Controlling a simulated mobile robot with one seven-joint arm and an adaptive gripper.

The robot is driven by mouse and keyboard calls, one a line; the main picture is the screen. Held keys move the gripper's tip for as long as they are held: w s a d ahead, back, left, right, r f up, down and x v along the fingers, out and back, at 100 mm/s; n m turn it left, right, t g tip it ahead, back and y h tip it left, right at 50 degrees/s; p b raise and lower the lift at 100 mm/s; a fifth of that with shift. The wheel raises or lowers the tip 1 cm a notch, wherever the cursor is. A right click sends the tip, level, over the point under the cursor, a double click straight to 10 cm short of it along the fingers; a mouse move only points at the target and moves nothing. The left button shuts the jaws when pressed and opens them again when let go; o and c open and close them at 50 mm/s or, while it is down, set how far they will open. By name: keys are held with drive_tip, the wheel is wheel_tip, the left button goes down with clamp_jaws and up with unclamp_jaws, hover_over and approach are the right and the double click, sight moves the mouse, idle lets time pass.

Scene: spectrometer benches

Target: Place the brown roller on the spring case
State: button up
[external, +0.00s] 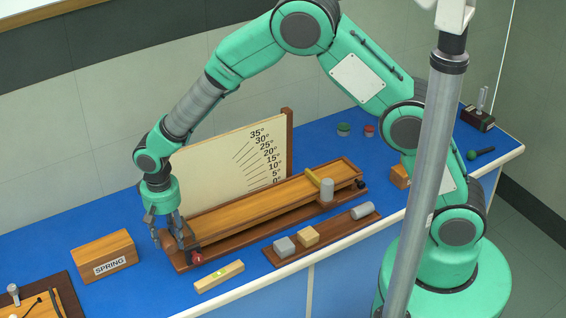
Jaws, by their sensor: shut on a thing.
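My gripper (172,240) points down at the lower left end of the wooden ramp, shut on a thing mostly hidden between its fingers. It appears to be the brown roller, as no other brown roller shows on the bench; its shape cannot be made out. The spring case (105,256) is a wooden box with a white "SPRING" label on its front. It stands on the blue bench to the left of my gripper, apart from it, and its top looks bare.
The ramp (250,207) has an angle board (225,172) behind it and a red knob (197,258) at its low end. A spirit level (219,277) lies in front. A rack (335,233) holds blocks and a grey cylinder. A tool tray (68,290) lies front left.

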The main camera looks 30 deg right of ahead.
drive_tip(key=shift+a, duration=0.15)
drive_tip(key=shift+y, duration=0.7)
drive_tip(key=w+a+p, duration=0.2)
drive_tip(key=a, duration=0.1)
drive_tip(key=w+a+p, duration=0.1)
drive_tip(key=a+p, duration=0.1)
drive_tip(key=shift+w, duration=0.1)
drive_tip(key=shift+w+a, duration=0.1)
drive_tip(key=p, duration=0.2)
hover_over(97, 249)
drive_tip(key=shift+d+f, duration=0.25)
drive_tip(key=shift+f, duration=0.45)
drive_tip(key=shift+f, duration=0.1)
drive_tip(key=shift+f+p, duration=0.3)
drive_tip(key=shift+f, duration=1.35)
